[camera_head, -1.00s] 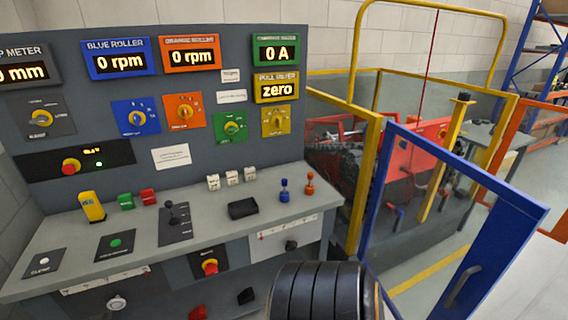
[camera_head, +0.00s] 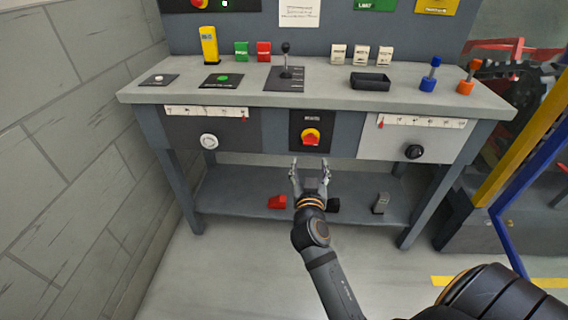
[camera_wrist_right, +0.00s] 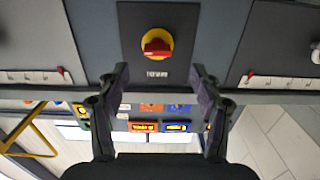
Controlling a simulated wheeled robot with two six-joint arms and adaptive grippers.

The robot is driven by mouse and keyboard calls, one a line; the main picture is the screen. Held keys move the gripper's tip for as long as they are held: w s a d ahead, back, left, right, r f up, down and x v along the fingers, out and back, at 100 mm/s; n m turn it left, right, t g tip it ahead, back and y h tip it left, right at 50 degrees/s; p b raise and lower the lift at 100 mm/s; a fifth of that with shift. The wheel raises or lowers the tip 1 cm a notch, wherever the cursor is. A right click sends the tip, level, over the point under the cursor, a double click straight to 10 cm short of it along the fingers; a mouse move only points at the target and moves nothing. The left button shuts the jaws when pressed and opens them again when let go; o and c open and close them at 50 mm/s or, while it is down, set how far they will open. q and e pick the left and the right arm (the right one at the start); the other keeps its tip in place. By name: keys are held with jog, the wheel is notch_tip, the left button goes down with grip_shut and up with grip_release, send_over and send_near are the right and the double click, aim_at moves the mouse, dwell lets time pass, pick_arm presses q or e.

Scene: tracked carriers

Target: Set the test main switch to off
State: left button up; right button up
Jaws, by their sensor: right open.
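The main switch is a red rotary handle on a yellow disc (camera_head: 311,137), set in a dark plate on the front of the bench. In the right wrist view the switch (camera_wrist_right: 156,43) shows upside down, its red handle lying roughly crosswise. My right gripper (camera_head: 310,166) is open and empty, just below and in front of the switch, apart from it. In the right wrist view its two fingers (camera_wrist_right: 158,82) stand either side of the switch plate's lower area in the picture. My left gripper is not in view.
The bench top (camera_head: 220,92) holds a black lever (camera_head: 286,60), a black tray (camera_head: 370,81) and green and red blocks. A white knob (camera_head: 209,141) and a black knob (camera_head: 414,152) flank the switch. A lower shelf (camera_head: 240,189) carries small objects. A blue frame (camera_head: 530,150) stands right.

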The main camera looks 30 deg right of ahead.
aim_at(311, 144)
jog(key=x, duration=0.7)
jog(key=r+x, duration=0.1)
jog(key=x, duration=0.2)
jog(key=shift+d+r, duration=0.1)
jog(key=shift+d, duration=0.1)
jog(key=c, duration=1.1)
